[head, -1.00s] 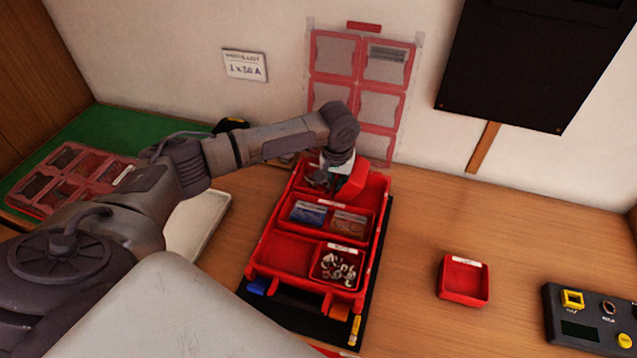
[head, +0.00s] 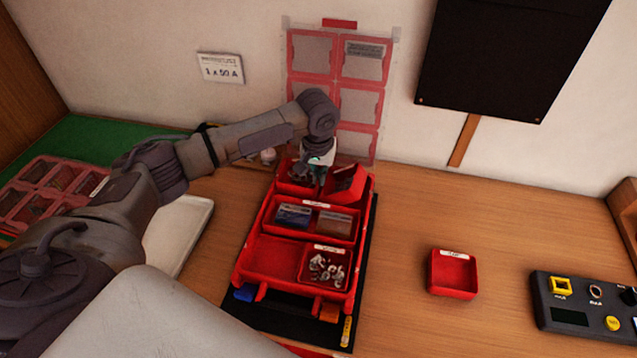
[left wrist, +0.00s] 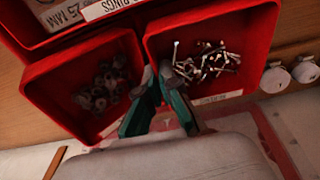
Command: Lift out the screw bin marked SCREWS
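The screw bin (left wrist: 207,62) is a small red box holding loose screws, with a white label on its lower edge in the left wrist view. A neighbouring red bin (left wrist: 92,88) with nuts lies close on the left. My right gripper is out of view.
An empty red bin (head: 453,274) and a black control box (head: 585,303) stand right on the table (head: 480,210). A pale tray (head: 180,235) lies left.

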